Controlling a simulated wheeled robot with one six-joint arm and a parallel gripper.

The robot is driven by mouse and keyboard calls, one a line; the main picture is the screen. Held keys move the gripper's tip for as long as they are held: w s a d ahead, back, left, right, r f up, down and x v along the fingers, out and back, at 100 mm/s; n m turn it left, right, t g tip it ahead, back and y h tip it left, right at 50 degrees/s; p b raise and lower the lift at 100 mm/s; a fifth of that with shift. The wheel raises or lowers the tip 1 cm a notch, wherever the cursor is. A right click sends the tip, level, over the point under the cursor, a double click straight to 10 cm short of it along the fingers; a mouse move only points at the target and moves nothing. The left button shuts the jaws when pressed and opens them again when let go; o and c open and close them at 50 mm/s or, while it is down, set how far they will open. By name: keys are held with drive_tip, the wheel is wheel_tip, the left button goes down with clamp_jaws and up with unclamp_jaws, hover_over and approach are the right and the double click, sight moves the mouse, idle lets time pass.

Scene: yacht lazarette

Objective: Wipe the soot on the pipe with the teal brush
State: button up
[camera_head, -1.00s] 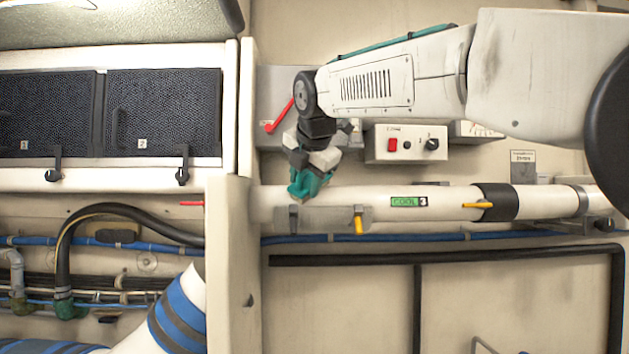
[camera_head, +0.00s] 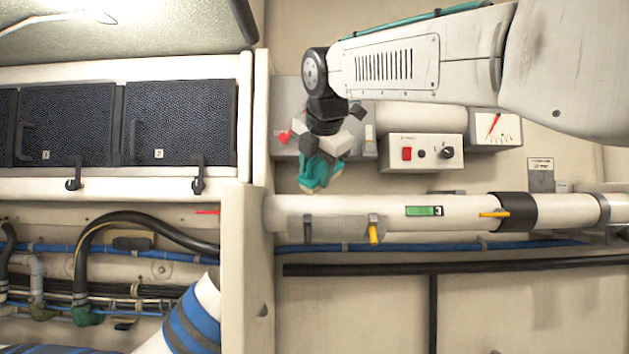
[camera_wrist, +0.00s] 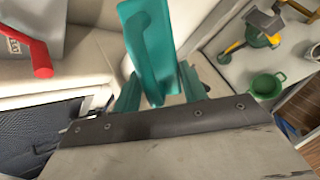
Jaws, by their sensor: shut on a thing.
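The teal brush (camera_head: 314,176) is held in my gripper (camera_head: 326,150), which is shut on it. In the head view it hangs tilted just above the left part of the white pipe (camera_head: 462,213), seemingly clear of it. In the wrist view the brush (camera_wrist: 148,40) sticks out between the teal fingers of my gripper (camera_wrist: 157,90). A greyish section (camera_head: 338,229) lies along the pipe's lower left part, between a dark clip and a yellow lever. I cannot tell whether it is soot.
A control box (camera_head: 421,152) with a red switch and a gauge (camera_head: 495,128) are on the wall behind. A yellow handle (camera_head: 494,214) sticks out from the pipe. A pale upright post (camera_head: 243,250) stands left of it. A green cup (camera_wrist: 266,86) shows in the wrist view.

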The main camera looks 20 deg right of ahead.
sight(315, 158)
drive_tip(key=shift+s+r, duration=0.25)
drive_tip(key=shift+r, duration=0.05)
drive_tip(key=shift+a+r, duration=0.1)
drive_tip(key=shift+v, duration=1.4)
drive_tip(key=shift+w+a, duration=0.1)
